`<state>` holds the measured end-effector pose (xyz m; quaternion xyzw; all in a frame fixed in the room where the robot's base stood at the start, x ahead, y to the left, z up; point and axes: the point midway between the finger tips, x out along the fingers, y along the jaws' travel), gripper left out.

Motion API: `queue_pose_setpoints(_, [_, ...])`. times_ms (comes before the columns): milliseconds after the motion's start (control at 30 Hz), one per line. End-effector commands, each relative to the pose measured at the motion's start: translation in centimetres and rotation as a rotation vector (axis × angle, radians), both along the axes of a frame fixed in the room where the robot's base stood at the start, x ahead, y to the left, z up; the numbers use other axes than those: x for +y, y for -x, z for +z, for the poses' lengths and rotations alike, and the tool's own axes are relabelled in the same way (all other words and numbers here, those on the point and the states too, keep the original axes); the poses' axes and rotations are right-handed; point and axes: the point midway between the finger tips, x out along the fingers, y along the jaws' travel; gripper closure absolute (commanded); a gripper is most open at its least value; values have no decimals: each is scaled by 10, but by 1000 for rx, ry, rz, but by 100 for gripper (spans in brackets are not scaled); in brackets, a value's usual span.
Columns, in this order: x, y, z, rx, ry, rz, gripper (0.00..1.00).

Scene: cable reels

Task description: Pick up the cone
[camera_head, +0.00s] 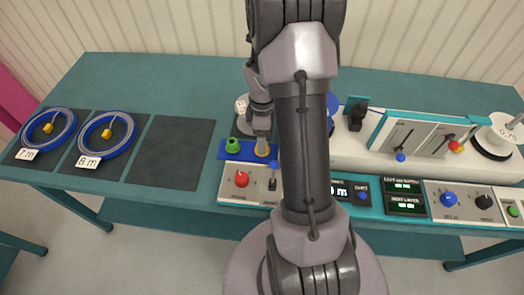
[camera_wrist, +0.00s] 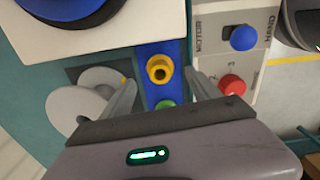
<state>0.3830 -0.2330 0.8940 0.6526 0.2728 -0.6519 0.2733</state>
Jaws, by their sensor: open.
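A yellow cone (camera_head: 262,151) stands at the right end of a blue plate (camera_head: 247,156) on the bench. In the wrist view the yellow cone (camera_wrist: 159,68) shows its dark round opening. A green cone-like piece (camera_head: 233,144) stands on the same plate to the left. It also shows in the wrist view (camera_wrist: 165,104), partly hidden by my gripper. My gripper (camera_wrist: 160,77) is open, with its fingers on either side of the yellow cone in that view. In the head view my gripper (camera_head: 262,138) is right over the cone. I cannot tell whether the fingers touch it.
A control panel with a red button (camera_head: 241,180) stands just in front of the blue plate. White spool parts (camera_wrist: 98,82) lie left of my gripper in the wrist view. Two blue cable reels (camera_head: 48,133) (camera_head: 107,139) lie on dark mats at left; a third mat (camera_head: 167,153) is empty.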

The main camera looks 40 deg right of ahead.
Motion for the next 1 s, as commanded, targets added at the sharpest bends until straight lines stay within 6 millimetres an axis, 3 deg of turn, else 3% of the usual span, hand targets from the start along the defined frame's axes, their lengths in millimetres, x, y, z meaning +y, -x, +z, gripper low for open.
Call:
queue_pose_setpoints(200, [-1, 3, -45, 1, -1, 0, 29])
queue_pose_setpoints(400, [-1, 2, -44, -1, -1, 0, 29])
queue_pose_setpoints(733, [-1, 2, -44, 0, 0, 0, 92])
queue_pose_setpoints(767, [-1, 2, -44, 0, 0, 0, 96])
queue_pose_setpoints(1000, [-1, 2, -36, -1, 0, 0, 96])
